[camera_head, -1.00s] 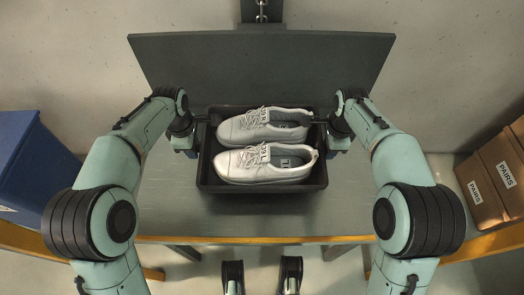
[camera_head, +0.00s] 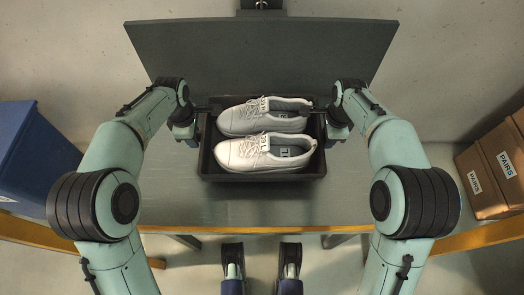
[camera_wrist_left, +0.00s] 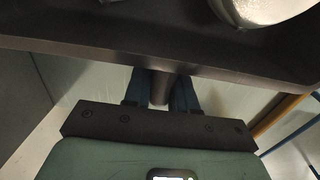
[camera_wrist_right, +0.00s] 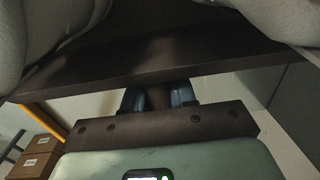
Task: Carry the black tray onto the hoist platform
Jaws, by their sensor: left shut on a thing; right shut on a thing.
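The black tray (camera_head: 264,178) holds a pair of pale grey-white shoes, the far one (camera_head: 258,118) and the near one (camera_head: 250,152), both toes left. My left gripper (camera_head: 204,109) is shut on the tray's left side, and my right gripper (camera_head: 322,109) is shut on its right side. The tray looks level, over the grey table; its height above it is hard to tell. The dark hoist platform (camera_head: 260,50) lies just beyond the tray's far edge. In the left wrist view the tray wall (camera_wrist_left: 170,58) is close above the fingers; the right wrist view shows the opposite wall (camera_wrist_right: 150,62).
The grey table (camera_head: 180,205) has a yellow front edge, with bare surface on both sides of the tray. A blue bin (camera_head: 35,155) stands at the left. Brown cartons marked PAIRS (camera_head: 485,185) stand at the right. A hoist chain fitting (camera_head: 262,4) shows at the top.

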